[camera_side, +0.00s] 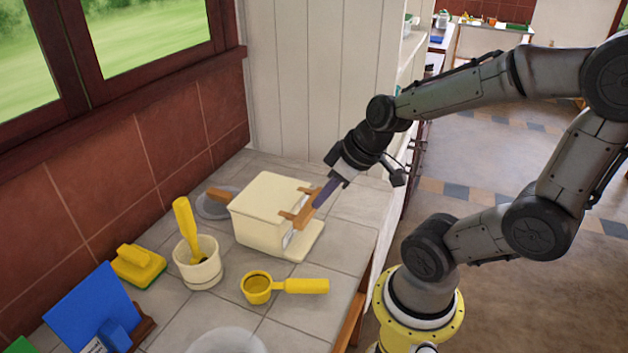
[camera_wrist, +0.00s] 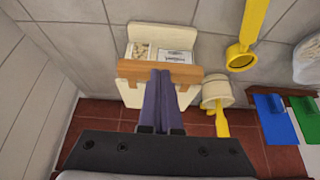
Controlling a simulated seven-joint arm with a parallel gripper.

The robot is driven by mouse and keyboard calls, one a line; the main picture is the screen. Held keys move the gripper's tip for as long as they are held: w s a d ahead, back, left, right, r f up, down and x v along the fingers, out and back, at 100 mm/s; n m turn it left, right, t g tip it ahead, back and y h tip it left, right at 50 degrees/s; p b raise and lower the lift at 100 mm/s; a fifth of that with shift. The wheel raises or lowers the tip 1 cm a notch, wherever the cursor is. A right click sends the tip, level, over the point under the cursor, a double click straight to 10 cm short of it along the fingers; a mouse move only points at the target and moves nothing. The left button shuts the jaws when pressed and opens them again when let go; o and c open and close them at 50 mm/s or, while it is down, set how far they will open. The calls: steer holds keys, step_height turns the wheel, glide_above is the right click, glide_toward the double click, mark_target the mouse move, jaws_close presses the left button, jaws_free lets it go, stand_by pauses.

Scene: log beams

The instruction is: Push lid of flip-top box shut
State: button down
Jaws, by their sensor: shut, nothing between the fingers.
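The cream flip-top box (camera_side: 262,232) stands on the tiled counter. Its cream lid (camera_side: 272,194) has a wooden bar (camera_side: 308,208) along one edge and appears partly raised, with a gap on the side away from the wall. In the wrist view, white compartments with contents (camera_wrist: 143,50) show past the wooden bar (camera_wrist: 131,68), and part of the lid (camera_wrist: 131,95) shows on the wall side. My gripper (camera_side: 318,202) is shut and empty, its purple fingertips at the bar. They overlap the bar's middle in the wrist view (camera_wrist: 160,73); contact is unclear.
A cream pot (camera_side: 201,270) with a yellow-handled tool stands left of the box. A yellow scoop (camera_side: 257,289), yellow brush (camera_side: 138,265), white plate (camera_side: 226,343) and blue board (camera_side: 92,308) are nearby. A grey disc (camera_side: 214,207) lies behind. The counter right of the box is clear.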

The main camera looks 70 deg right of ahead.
steer(key=shift+w+r, duration=0.35)
steer(key=shift+r, duration=0.2)
steer(key=s+r, duration=0.5)
steer(key=s, duration=0.4)
steer(key=shift+s+r, duration=0.15)
steer(key=shift+s, duration=0.2)
steer(key=shift+a, duration=0.1)
steer(key=shift+a, duration=0.1)
